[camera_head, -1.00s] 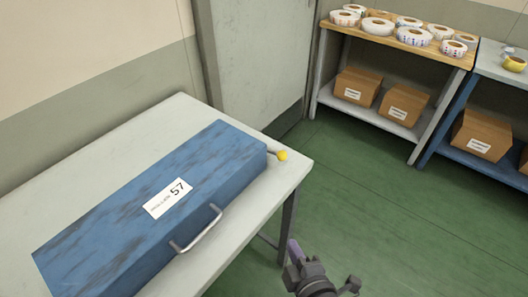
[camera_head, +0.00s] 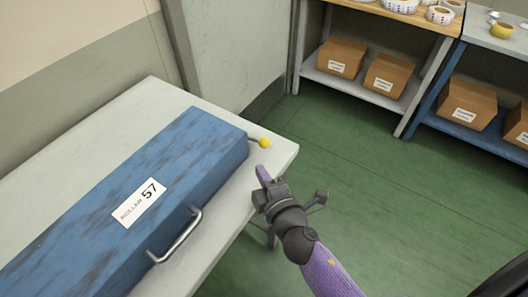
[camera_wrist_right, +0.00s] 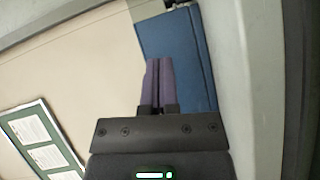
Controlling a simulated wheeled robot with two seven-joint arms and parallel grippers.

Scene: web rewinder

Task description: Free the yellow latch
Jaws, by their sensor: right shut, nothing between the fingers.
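The yellow latch (camera_head: 264,142) is a small ball knob on a short dark rod at the far right end of the blue case (camera_head: 110,190). The case is closed on the pale table and has a metal handle and a label reading 57. My right gripper (camera_head: 262,172) is just below the knob in the head view, near the table's right edge, apart from the knob in the picture. Its purple fingers also show in the right wrist view (camera_wrist_right: 158,85), shut and empty, with a blue surface behind them. My left gripper is not in view.
The pale table (camera_head: 150,95) ends at a corner right of the knob. Green floor (camera_head: 370,170) lies open to the right. A shelf (camera_head: 360,92) with cardboard boxes and rolls stands at the back, beside a blue-framed bench (camera_head: 450,125). A wall runs behind the table.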

